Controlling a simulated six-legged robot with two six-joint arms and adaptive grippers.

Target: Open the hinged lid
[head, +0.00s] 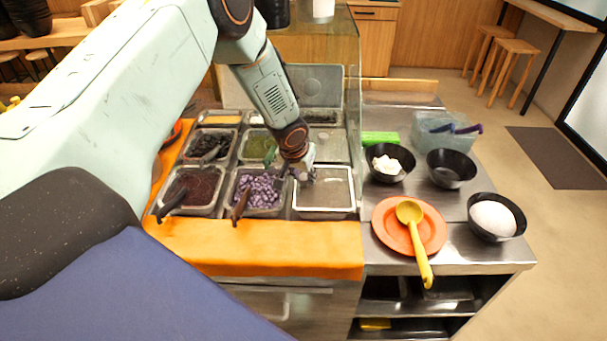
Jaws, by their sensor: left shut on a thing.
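The topping station has several metal bins set in an orange-covered counter. A grey metal lid (331,146) lies flat over a bin in the right column, with a small round mark on it. In front of it is a white-rimmed bin (325,206) with a plain grey inside; I cannot tell whether it is covered. My left gripper (303,175) reaches down at this bin's back left corner. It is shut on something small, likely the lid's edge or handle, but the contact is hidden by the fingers. Another metal panel (318,85) stands upright at the back. My right gripper is not in view.
Bins of purple cubes (262,192) and dark red beans (198,188) have brown utensil handles sticking out. A glass panel (354,110) stands on the right. Beyond are black bowls (451,168), an orange plate (384,222) and a yellow ladle (420,255).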

